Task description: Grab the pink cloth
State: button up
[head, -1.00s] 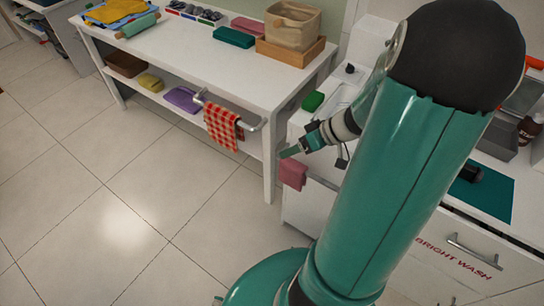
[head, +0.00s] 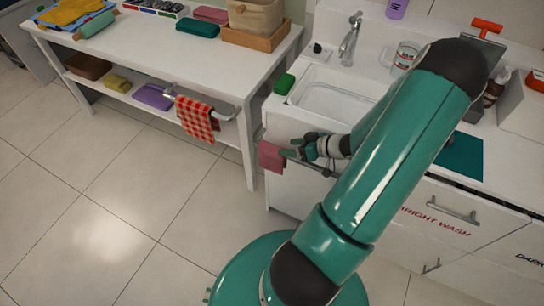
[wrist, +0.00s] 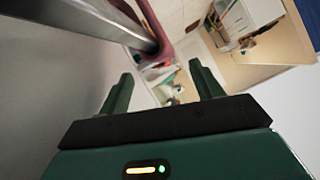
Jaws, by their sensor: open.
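A pink cloth (head: 271,157) hangs at the front left corner of the white sink cabinet. In the wrist view the pink cloth (wrist: 150,22) drapes over the far end of a grey metal bar, ahead of and above the fingertips. My gripper (head: 288,153) is just right of the cloth in the head view, with its tips close to it; I cannot tell whether they touch. In the wrist view my gripper (wrist: 163,80) has its two green fingers apart, with no cloth between them.
The grey bar (wrist: 80,22) runs along the cabinet front (wrist: 35,90), close to my gripper's left side. A white table (head: 250,95) stands left of the sink, with a red checked cloth (head: 197,119) on its rail. Tiled floor (head: 150,190) before it is clear.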

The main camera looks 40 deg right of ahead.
aim_at(273, 147)
jog(key=shift+w+a+f, duration=0.2)
jog(key=shift+w+f, duration=0.05)
jog(key=shift+f, duration=0.2)
jog(key=x, duration=0.7)
jog(key=c, duration=1.1)
